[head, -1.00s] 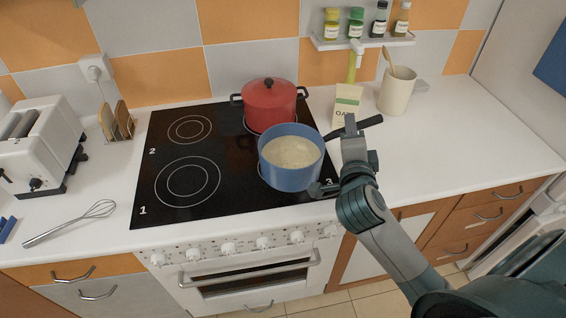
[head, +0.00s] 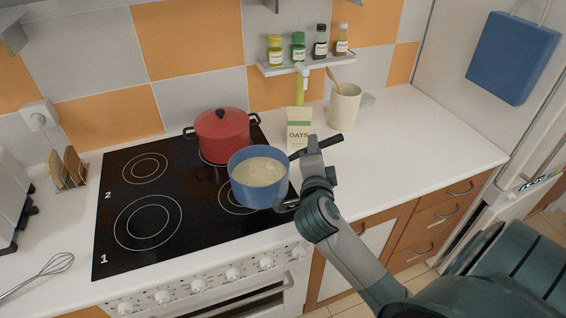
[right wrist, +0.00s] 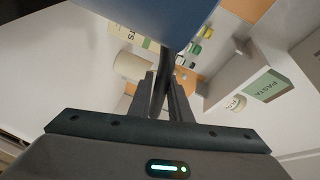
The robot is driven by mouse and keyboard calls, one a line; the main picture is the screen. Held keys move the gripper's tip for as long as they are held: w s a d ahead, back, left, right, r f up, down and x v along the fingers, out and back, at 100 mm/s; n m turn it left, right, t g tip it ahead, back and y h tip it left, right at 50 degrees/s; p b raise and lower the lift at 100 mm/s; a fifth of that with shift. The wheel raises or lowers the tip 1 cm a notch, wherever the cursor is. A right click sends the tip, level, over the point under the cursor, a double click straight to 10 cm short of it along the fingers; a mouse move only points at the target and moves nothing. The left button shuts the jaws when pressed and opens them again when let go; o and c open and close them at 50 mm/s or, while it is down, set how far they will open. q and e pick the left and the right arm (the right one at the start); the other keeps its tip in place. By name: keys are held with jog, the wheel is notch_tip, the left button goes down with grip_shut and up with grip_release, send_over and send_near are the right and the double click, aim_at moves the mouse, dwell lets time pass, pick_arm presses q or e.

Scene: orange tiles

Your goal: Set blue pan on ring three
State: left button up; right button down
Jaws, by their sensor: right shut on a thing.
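The blue pan (head: 240,191), filled with a pale creamy food (head: 262,172), is over the front right of the black hob, above ring three (head: 230,203). Part of that ring shows at the pan's lower left; the pan looks raised off the glass. My right gripper (head: 312,160) is shut on the pan's dark handle (head: 328,142). In the right wrist view the handle (right wrist: 166,65) runs between the fingers (right wrist: 162,100) to the blue pan wall (right wrist: 150,15). The printed 3 is hidden. My left gripper is not in view.
A red lidded pot (head: 222,133) stands on the back right ring, close behind the pan. An oats carton (head: 299,133) and a utensil crock (head: 344,108) stand right of the hob. The left rings (head: 148,222) are bare. Counter (head: 420,150) at right is clear.

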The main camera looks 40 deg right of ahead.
jog(key=w+a+f+p, duration=0.1)
jog(key=w+f, duration=0.4)
jog(key=w, duration=0.3)
jog(key=shift+w+a, duration=0.2)
jog(key=shift+w, duration=0.05)
jog(key=shift+f, duration=2.05)
jog(key=c, duration=1.7)
grip_release()
jog(key=shift+o, duration=0.3)
jog(key=shift+s, duration=0.1)
